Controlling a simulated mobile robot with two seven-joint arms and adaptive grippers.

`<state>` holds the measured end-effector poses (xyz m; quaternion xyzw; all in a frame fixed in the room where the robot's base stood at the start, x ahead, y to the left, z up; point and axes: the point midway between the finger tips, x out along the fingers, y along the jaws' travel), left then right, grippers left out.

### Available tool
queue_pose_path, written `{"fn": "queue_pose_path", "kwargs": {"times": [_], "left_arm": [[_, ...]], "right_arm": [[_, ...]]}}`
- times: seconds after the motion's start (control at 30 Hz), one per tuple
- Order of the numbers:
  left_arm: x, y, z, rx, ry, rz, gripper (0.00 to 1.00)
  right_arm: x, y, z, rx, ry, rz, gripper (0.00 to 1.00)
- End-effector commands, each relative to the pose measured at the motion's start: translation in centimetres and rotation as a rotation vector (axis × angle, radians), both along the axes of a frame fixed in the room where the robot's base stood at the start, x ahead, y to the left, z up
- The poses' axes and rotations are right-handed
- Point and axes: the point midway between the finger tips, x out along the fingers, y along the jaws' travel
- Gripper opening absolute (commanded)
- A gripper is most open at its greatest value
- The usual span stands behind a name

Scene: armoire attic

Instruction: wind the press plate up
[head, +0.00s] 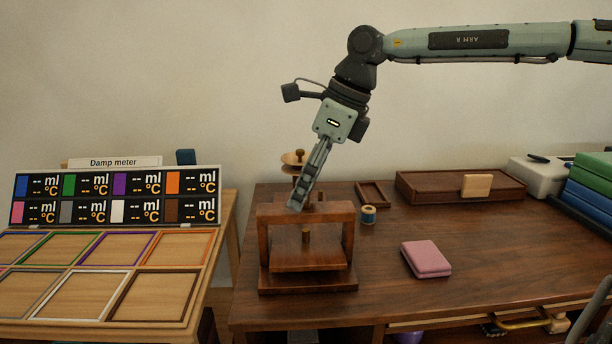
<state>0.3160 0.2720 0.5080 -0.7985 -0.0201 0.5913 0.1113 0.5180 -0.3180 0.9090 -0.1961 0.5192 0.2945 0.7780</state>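The wooden press (348,245) stands at the left end of the dark table. Its flat press plate (306,262) sits low inside the frame, close above the base. A short screw (306,236) shows between the top beam and the plate. My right gripper (297,204) points down at the top of the press, with its fingers seen nearly edge-on in front of the screw's upper end. The handle there is mostly hidden, and I cannot tell whether the fingers touch or grip it.
A small spool (368,214) and a pink book (426,259) lie right of the press. A small tray (372,194) and a long wooden box (460,187) stand behind. The damp meter (115,197) and coloured frames fill the left table. The table's front middle is clear.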

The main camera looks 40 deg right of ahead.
Motion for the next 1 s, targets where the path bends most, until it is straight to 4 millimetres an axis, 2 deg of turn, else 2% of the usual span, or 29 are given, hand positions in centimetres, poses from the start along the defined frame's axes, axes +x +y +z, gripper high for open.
{"fn": "queue_pose_path", "kwargs": {"times": [0.2,0.5,1.0], "left_arm": [[0.7,-0.1,-2.5,-0.016,0.015,-0.003,0.4],[1.2,-0.2,-5.1,-0.028,0.024,-0.006,0.4],[1.2,-0.2,-6.1,-0.033,0.027,-0.007,0.4]], "right_arm": [[0.0,-0.1,0.2,0.001,0.004,0.203,0.48],[0.0,0.0,0.0,0.0,0.003,0.488,0.48],[0.1,0.0,-0.1,-0.002,0.003,0.965,0.48]]}}
